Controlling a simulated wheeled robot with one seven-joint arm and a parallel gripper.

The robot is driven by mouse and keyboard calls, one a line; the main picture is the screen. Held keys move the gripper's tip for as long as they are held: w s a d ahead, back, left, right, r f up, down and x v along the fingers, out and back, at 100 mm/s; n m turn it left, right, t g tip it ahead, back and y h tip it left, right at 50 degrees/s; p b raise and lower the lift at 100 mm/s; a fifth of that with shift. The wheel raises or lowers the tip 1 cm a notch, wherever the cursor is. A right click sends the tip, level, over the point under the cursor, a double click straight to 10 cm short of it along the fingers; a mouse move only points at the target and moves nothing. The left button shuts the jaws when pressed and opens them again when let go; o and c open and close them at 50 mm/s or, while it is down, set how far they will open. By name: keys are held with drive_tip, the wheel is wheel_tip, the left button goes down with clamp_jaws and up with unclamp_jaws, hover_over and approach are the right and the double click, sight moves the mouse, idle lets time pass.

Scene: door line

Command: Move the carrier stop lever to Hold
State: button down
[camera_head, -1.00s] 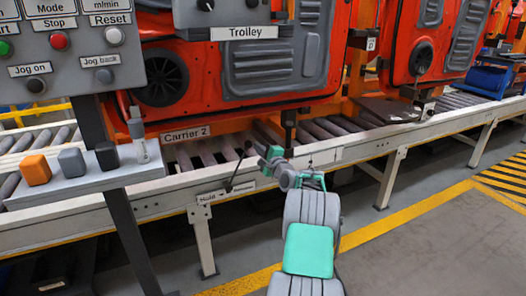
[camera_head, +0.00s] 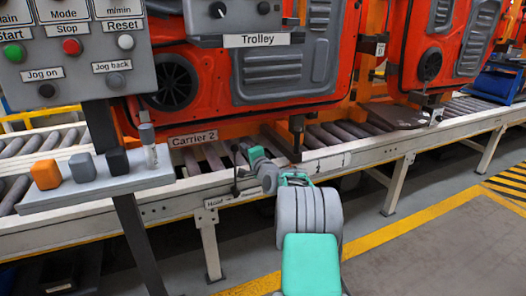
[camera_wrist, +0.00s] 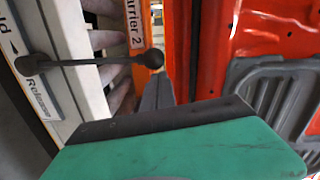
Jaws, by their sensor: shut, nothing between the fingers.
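The carrier stop lever (camera_head: 236,182) is a thin dark rod on the conveyor's front rail, standing nearly upright in the head view. In the wrist view the lever (camera_wrist: 95,62) runs from a round pivot at left to a black ball knob (camera_wrist: 154,58). Its label plate (camera_head: 215,203) reads Hold at left; the Release end (camera_wrist: 38,97) shows in the wrist view. My gripper (camera_head: 241,150) is shut and empty at the lever's upper end. Its grey fingers (camera_wrist: 158,88) lie right by the knob on the Release side, seemingly touching it.
Carrier 2's label (camera_head: 193,138) and the conveyor rollers (camera_head: 215,155) are just behind the lever. A large orange-red door (camera_head: 290,60) hangs above. A control panel (camera_head: 75,50) and a shelf (camera_head: 95,185) with small blocks stand at left. The floor at right is clear.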

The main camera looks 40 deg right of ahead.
drive_tip(key=w+a+f+n+b, duration=0.1)
drive_tip(key=w+a+n+b, duration=0.1)
drive_tip(key=a+n, duration=0.4)
drive_tip(key=a+b, duration=0.1)
drive_tip(key=a, duration=0.4)
drive_tip(key=shift+w+a+f, duration=0.15)
drive_tip(key=shift+a+f, duration=0.2)
drive_tip(key=shift+f, duration=0.05)
drive_tip(key=shift+a+f+g, duration=0.1)
drive_tip(key=shift+g, duration=0.2)
drive_tip(key=s+d+r+p, duration=0.1)
drive_tip(key=s+r, duration=0.3)
drive_tip(key=s, duration=0.7)
drive_tip(key=shift+s+d+p, duration=0.15)
drive_tip(key=shift+d+p, duration=0.25)
drive_tip(key=shift+d, duration=0.15)
